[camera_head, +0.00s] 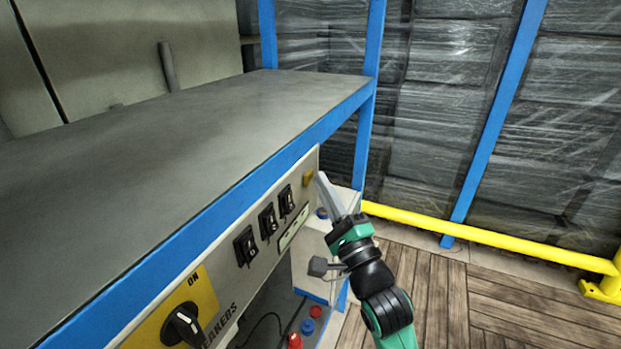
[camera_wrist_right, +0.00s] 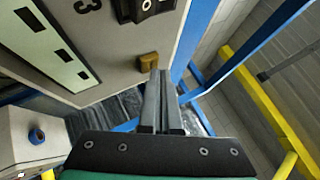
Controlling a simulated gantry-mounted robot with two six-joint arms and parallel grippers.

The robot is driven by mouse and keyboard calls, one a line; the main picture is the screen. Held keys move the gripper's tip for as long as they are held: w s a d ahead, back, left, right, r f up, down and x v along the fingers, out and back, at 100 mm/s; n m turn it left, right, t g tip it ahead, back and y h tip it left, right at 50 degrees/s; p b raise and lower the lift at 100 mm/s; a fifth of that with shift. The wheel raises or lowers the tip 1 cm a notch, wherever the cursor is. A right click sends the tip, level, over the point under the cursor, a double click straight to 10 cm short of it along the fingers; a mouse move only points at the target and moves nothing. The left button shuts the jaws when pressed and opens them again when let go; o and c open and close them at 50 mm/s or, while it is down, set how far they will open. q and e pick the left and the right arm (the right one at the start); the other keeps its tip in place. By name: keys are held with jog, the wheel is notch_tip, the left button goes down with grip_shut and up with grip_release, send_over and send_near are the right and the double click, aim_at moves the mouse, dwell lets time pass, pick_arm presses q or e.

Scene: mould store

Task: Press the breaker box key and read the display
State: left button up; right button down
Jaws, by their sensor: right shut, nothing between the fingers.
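The breaker box (camera_head: 225,262) is a pale panel under the bench's blue edge, marked "BREAKERS". Its small yellow key (camera_head: 308,178) sits at the far upper end of the panel; in the right wrist view the key (camera_wrist_right: 149,61) is just beyond my fingertips. My right gripper (camera_head: 321,175) is shut and empty, its tips close beside the key; I cannot tell whether they touch. In the right wrist view the shut fingers (camera_wrist_right: 161,74) point at the key. A pale strip with windows (camera_wrist_right: 55,49) lies on the panel; no reading shows. My left gripper is not in view.
Several black rocker switches (camera_head: 268,221) and a black rotary knob (camera_head: 184,325) on a yellow plate stick out of the panel. The grey bench top (camera_head: 190,130) overhangs it. A yellow rail (camera_head: 490,238) and blue posts stand behind. The wooden floor at right is clear.

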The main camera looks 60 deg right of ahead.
jog(key=shift+w, duration=0.3)
jog(key=shift+s, duration=0.1)
dwell(0.4)
jog(key=shift+s, duration=0.7)
jog(key=s, duration=0.3)
jog(key=s+p, duration=0.1)
jog(key=s, duration=0.1)
jog(key=shift+d, duration=0.3)
jog(key=shift+w+a+r, duration=0.1)
dwell(0.5)
